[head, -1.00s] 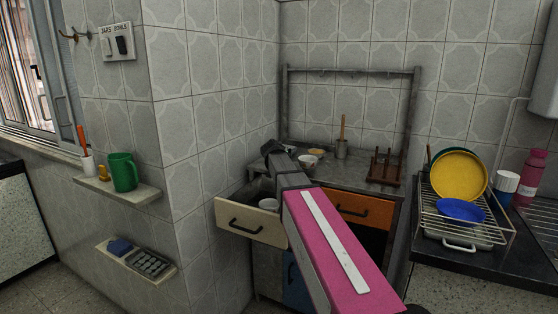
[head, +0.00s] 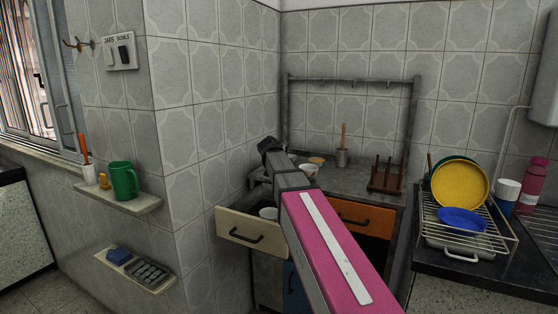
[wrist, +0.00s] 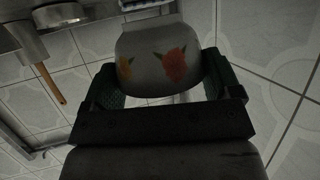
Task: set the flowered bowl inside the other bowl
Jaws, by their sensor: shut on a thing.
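The flowered bowl (wrist: 155,62), pale with orange and red flower marks, is between the two dark fingers of my gripper (wrist: 160,85) in the wrist view. The fingers are shut on it. In the head view my gripper (head: 270,145) is raised above the left part of the back counter, near the tiled corner, and my arm hides the held bowl. A white bowl (head: 308,170) stands on the counter, right of my gripper. Another white bowl (head: 268,213) sits in the open cream drawer (head: 250,231), partly hidden by its front and my arm.
A small yellowish dish (head: 316,160), a metal mortar with a wooden pestle (head: 342,157) and a brown peg rack (head: 386,177) stand on the counter (head: 350,184). A grey hook frame (head: 350,80) rises behind. A dish rack (head: 462,232) stands at right.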

